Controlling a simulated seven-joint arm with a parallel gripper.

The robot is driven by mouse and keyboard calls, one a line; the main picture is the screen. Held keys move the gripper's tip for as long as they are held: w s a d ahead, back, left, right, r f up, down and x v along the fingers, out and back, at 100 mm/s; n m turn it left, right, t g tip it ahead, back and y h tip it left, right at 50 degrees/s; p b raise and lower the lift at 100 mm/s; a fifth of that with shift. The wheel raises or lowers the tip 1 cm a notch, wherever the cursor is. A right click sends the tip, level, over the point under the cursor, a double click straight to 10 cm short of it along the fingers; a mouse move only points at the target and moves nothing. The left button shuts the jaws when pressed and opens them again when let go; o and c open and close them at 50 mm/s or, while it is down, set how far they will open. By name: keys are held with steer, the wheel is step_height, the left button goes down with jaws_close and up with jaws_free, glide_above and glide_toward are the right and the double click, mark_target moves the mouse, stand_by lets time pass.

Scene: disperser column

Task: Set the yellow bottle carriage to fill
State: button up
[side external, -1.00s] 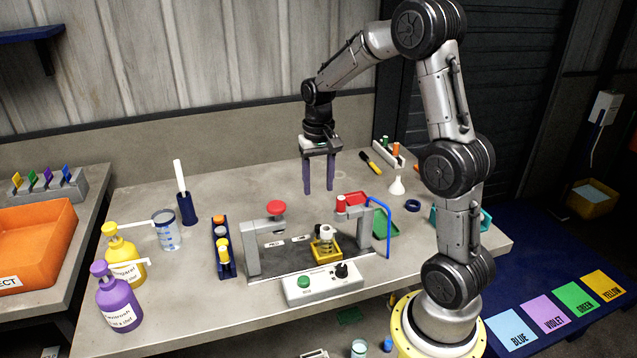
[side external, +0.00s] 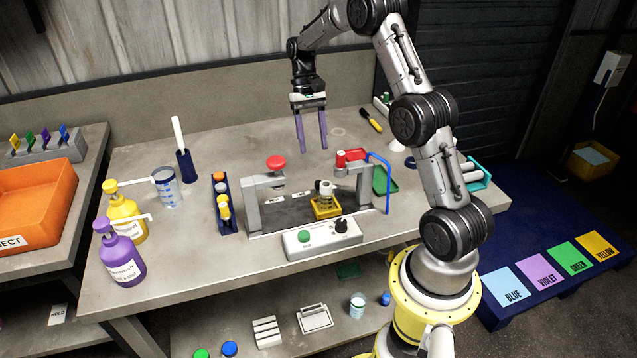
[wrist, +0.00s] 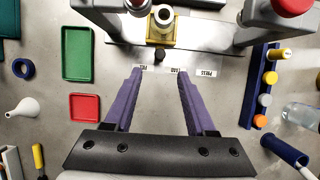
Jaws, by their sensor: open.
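The yellow bottle carriage (side external: 325,209) sits on the dark track (side external: 290,217) of the bench fixture, towards its right end, with a small clear bottle (side external: 326,189) in it. In the wrist view the carriage (wrist: 162,40) is at the top centre, with a black knob (wrist: 161,56) on its near side. White labels lie beside the track; the right one reads PRESS (wrist: 207,72), and the left one (wrist: 140,68) seems to read FILL. My gripper (side external: 312,148) is open and empty, fingers down, well above the bench behind the fixture. Its purple fingertips (wrist: 160,73) straddle the knob's line in the wrist view.
A red press head (side external: 276,162) stands at the fixture's left post. A blue tube (side external: 386,180) arches at its right post. A control box (side external: 322,237) is in front. A vial rack (side external: 223,203) and pump bottles (side external: 121,253) stand left. Bench behind the fixture is mostly clear.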

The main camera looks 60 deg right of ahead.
mark_target(318, 182)
steer(key=x, duration=1.1)
steer(key=shift+f, duration=0.15)
jaws_close()
stand_by(1.0)
